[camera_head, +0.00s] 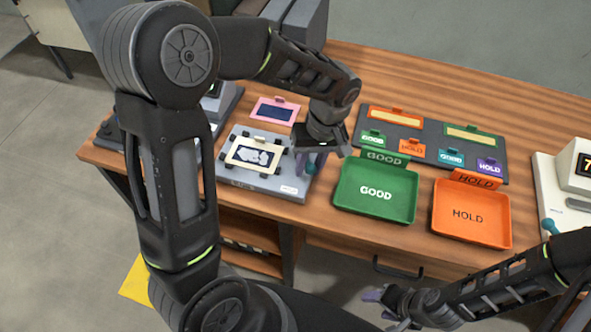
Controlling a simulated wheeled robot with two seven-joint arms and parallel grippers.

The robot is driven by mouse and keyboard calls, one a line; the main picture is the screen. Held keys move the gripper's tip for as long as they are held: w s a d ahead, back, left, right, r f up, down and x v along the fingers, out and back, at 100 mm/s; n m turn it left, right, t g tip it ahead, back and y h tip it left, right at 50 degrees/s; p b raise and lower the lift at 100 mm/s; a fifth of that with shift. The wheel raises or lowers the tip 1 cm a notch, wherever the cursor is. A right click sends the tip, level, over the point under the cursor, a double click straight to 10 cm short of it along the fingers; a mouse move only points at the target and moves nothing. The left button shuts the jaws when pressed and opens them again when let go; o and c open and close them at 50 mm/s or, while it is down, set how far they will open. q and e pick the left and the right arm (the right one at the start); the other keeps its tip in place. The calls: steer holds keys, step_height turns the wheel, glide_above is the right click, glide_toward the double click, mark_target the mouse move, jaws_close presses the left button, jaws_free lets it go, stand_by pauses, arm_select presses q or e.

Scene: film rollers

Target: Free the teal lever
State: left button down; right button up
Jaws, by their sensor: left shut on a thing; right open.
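A grey fixture (275,188) stands on the wooden table, with a cream film frame (254,154) lying on it among dark clamps. The teal lever (312,168) is at the fixture's right side, mostly hidden by my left gripper. My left gripper (310,164) comes down over that side from above and is shut on the teal lever. My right gripper (378,303) is open and empty, low in front of the table edge.
A green GOOD tray (345,198) and an orange HOLD tray (440,215) stand right of the fixture. Behind them is a dark board (432,137) with labelled tags. A pink frame (276,107) lies behind the fixture. A white device (545,188) stands far right.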

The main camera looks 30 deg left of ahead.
arm_select(q)
steer(key=n, duration=0.1)
steer(key=w+d+n, duration=0.1)
steer(key=shift+w+n+b, duration=0.15)
steer(key=shift+n+b, duration=0.2)
steer(key=shift+n, duration=0.05)
steer(key=shift+w+d+n+g+h, duration=0.2)
steer(key=shift+w+n, duration=0.25)
steer(key=shift+n, duration=0.5)
steer(key=shift+w+d+n+g+h, duration=0.15)
steer(key=shift+w+n+h, duration=0.25)
steer(key=shift+n, duration=0.55)
steer(key=c, duration=1.2)
jaws_free()
step_height(320, 180, up, 8)
steer(key=w, duration=0.1)
steer(key=shift+w+d+f, duration=0.15)
steer(key=shift+d, duration=0.1)
